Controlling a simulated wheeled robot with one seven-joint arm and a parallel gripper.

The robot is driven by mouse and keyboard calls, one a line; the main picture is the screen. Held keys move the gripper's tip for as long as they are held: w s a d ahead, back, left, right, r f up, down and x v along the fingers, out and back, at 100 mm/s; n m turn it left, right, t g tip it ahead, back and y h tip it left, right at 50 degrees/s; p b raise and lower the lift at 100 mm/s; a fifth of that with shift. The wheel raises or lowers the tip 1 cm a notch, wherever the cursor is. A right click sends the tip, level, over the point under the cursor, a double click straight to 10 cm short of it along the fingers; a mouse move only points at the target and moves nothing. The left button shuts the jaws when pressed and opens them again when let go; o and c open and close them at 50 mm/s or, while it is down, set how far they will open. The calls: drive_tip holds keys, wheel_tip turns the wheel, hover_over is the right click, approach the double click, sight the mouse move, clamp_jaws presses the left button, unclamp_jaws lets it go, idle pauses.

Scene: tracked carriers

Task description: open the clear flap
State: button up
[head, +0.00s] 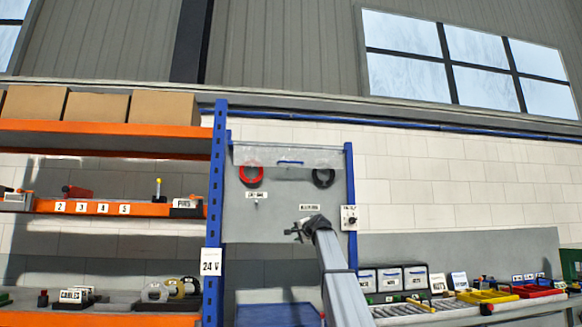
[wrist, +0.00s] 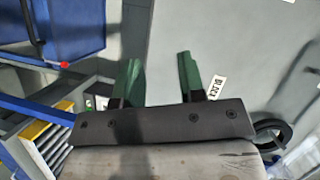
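The clear flap (head: 270,154) is a see-through sheet with a blue strip (head: 290,162) on it. It hangs from the top of a grey panel (head: 285,222) between blue posts, over the upper parts of a red ring (head: 251,176) and a black ring (head: 323,178). My gripper (head: 298,232) is in front of the panel, below the flap and apart from it. In the wrist view the two green-padded fingers (wrist: 160,75) are spread with nothing between them. The black ring (wrist: 270,135) shows at the right there.
An orange shelf (head: 105,129) with boxes and tools stands at the left. A workbench (head: 450,304) with bins and trays is at the right. A blue container (head: 277,314) sits below the panel. A small box (head: 349,217) is on the right post.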

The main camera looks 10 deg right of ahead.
wheel_tip(320, 180, up, 19)
drive_tip(key=d+m+t+y, duration=0.1)
drive_tip(key=d+t, duration=0.1)
drive_tip(key=m+t, duration=0.1)
drive_tip(key=t, duration=0.1)
approach(292, 162)
drive_tip(key=shift+y, duration=0.3)
drive_tip(key=x, duration=1)
drive_tip(key=shift+w+a, duration=0.1)
drive_tip(key=shift+w, duration=0.25)
clamp_jaws()
